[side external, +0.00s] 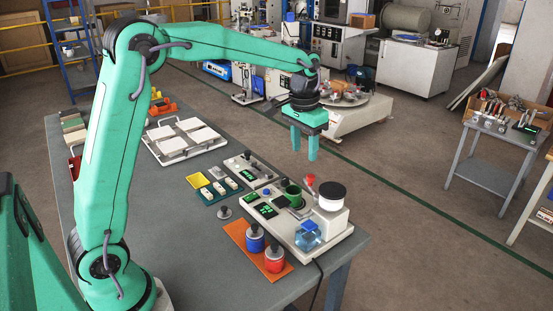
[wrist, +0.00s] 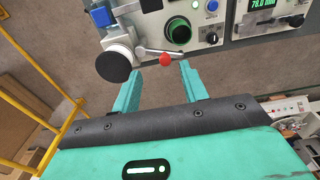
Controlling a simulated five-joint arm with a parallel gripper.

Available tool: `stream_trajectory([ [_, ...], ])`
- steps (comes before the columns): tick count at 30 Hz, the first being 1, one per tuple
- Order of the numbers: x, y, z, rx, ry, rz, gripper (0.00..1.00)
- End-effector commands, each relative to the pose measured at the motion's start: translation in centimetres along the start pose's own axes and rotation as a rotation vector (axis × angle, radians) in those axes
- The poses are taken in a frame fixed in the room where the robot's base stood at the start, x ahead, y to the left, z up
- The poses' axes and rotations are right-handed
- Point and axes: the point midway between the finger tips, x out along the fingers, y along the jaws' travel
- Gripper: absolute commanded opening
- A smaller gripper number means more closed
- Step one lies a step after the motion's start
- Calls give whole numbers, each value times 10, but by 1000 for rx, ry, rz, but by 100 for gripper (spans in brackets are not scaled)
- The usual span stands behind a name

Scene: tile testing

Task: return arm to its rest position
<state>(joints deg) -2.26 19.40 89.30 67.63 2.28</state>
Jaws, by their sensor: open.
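My gripper (side external: 304,143) is open and empty. In the side external view it hangs with its fingers pointing down, above and behind the bench instruments near the bench's far right edge. In the wrist view its two teal fingers (wrist: 157,88) stand apart with nothing held between them. Beyond the fingertips, a red knob (wrist: 178,61) on a metal lever shows, with a dark round-topped part (wrist: 114,63) to its left. My arm is raised and stretched out over the grey bench (side external: 185,268).
The bench holds a tray of white tiles (side external: 184,140), an instrument with a green cup and white cylinder (side external: 332,196), a smaller display unit (side external: 247,170), and an orange mat (side external: 238,228) with blue and red containers. Open floor lies right of the bench, before a grey tool cart (side external: 487,178).

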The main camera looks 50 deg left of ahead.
Motion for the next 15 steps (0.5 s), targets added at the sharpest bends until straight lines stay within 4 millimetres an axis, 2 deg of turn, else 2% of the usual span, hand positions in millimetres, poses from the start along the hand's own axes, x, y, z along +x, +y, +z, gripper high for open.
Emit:
stream_trajectory([
  [6, -31, 4, 37, 1, 66, -2, 44],
  [15, -59, 10, 92, 0, 155, -3, 44],
])
